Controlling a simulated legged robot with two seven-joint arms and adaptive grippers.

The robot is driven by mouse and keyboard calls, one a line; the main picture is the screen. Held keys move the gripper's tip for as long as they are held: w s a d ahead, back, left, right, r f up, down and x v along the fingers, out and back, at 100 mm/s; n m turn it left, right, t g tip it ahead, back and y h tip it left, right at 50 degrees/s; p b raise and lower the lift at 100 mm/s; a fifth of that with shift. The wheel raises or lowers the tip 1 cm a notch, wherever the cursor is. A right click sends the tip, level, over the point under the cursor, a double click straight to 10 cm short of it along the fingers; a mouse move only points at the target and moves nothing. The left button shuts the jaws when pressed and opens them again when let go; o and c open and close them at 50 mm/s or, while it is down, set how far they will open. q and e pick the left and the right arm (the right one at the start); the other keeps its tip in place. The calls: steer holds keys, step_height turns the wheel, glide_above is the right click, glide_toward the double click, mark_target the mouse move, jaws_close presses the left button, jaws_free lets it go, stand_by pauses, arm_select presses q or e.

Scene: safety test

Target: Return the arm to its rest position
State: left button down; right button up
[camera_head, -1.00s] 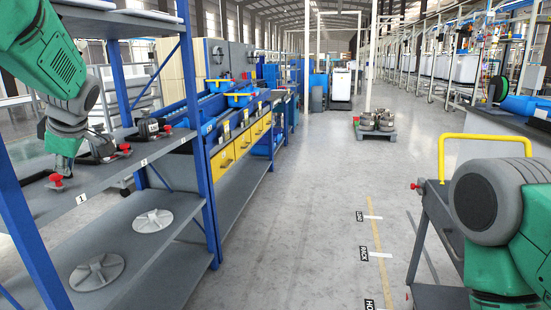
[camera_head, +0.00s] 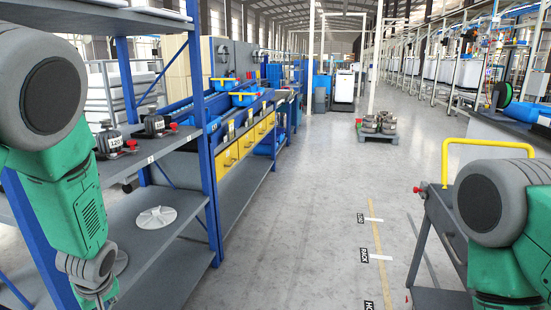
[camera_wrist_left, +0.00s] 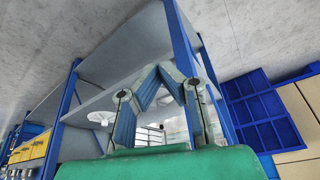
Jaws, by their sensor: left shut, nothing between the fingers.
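My left arm (camera_head: 66,195) hangs down at the left of the head view, in front of the blue-posted shelf rack. Its wrist is near the bottom edge, and the gripper there is out of frame. In the left wrist view my left gripper (camera_wrist_left: 158,70) shows its two fingers closed together at the tips, with nothing held. The rack's grey shelves and blue posts show behind the fingers. My right arm (camera_head: 497,215) is bent at the lower right of the head view. Its gripper is not visible.
Black labelled parts (camera_head: 110,141) stand on the rack's upper grey shelf (camera_head: 165,142). A pale disc (camera_head: 155,219) lies on the lower shelf. A dark cart with a yellow handle (camera_head: 446,160) is at right, close to my right arm. The middle floor (camera_head: 310,200) is clear.

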arm_select(q)
steer(key=s+d+f+m+h, duration=0.1)
steer(key=s+d+f+m, duration=0.2)
steer(key=s, duration=0.6)
steer(key=s+d+f+m+g+h, duration=0.1)
steer(key=s+d+f+m, duration=0.3)
steer(key=s, duration=0.6)
steer(key=s+d+f+m+h, duration=0.1)
steer(key=s+d+f+m, duration=0.3)
steer(key=s, duration=0.6)
step_height(320, 180, down, 2)
steer(key=shift+d+g, duration=0.25)
steer(key=shift+g, duration=0.15)
steer(key=shift+w, duration=0.1)
